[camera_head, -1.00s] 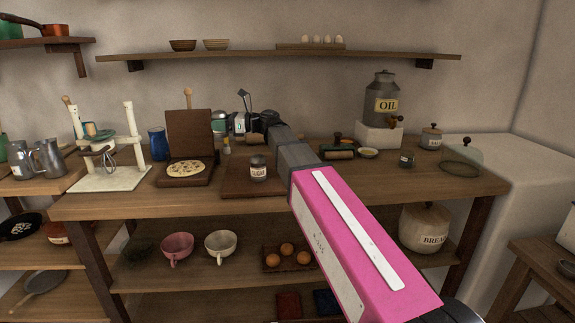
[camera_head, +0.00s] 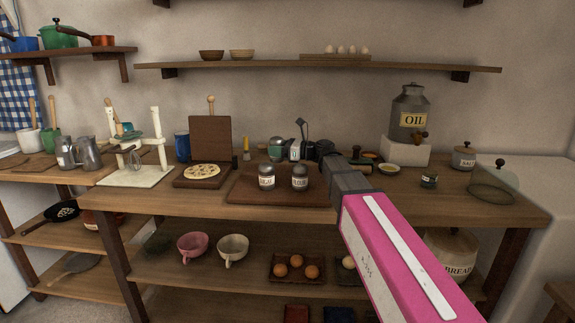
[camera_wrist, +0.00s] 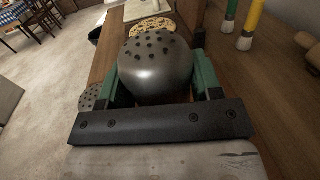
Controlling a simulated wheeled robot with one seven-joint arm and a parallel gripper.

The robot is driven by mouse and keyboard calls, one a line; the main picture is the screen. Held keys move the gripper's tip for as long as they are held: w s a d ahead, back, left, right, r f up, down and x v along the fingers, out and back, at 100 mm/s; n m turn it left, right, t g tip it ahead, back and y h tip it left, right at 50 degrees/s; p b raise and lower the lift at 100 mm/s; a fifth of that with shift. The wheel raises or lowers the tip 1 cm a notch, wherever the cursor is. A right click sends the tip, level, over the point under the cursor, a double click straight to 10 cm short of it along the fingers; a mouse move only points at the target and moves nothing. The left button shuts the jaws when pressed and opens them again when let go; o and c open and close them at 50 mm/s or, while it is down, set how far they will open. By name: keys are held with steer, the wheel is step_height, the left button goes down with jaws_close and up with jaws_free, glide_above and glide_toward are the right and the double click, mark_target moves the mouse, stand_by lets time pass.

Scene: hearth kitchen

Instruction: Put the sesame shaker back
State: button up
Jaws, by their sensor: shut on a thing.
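My gripper (camera_head: 285,150) is shut on a shaker with a grey domed, perforated metal top. That shaker (camera_wrist: 157,65) fills the middle of the wrist view between my green fingers. In the head view it is a small silver and green shape, and its label is not readable. Two labelled glass shakers stand upright on the dark wooden board, a left one (camera_head: 266,177) and a right one (camera_head: 300,177), below and in front of my gripper. A perforated lid (camera_wrist: 93,97) also shows beside the held shaker in the wrist view.
The dark board (camera_head: 245,187) has bare room at its left end. A pancake on a hinged press (camera_head: 190,182) stands left. A small dark jar (camera_head: 429,180), a salt jar (camera_head: 463,158) and an oil can (camera_head: 408,118) stand right. A yellow-handled brush (camera_head: 246,148) is behind.

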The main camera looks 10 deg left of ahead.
steer(key=w+d+f, duration=0.2)
steer(key=d, duration=0.1)
steer(key=shift+w+d+f, duration=0.1)
steer(key=shift+w+f, duration=0.15)
steer(key=shift+w, duration=0.05)
steer(key=shift+f, duration=2)
steer(key=o, duration=1)
steer(key=shift+f, duration=0.1)
steer(key=d, duration=0.4)
steer(key=s+d, duration=0.1)
steer(key=d, duration=0.7)
steer(key=shift+s, duration=0.15)
